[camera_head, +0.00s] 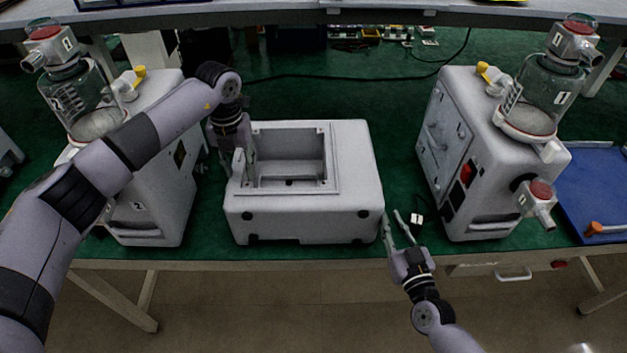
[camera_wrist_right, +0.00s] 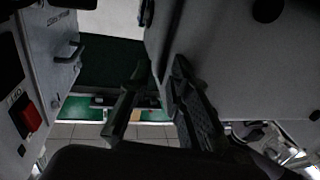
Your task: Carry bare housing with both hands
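The bare housing (camera_head: 355,185) is a pale grey box with an open rectangular cavity in its top. It rests on the green table mat near the front edge, between two pumps. My left gripper (camera_head: 238,165) points down at the left end of the housing, by the cavity's left side; whether its fingers press on the wall cannot be told. My right gripper (camera_head: 396,228) is open and empty, close to the housing's front right corner.
A canister pump (camera_head: 150,180) stands left of the housing, behind my left arm. Another pump (camera_head: 490,170) stands to the right, with a gap of mat between. A blue tray (camera_head: 590,185) lies at the far right. A shelf (camera_head: 290,15) crosses the back.

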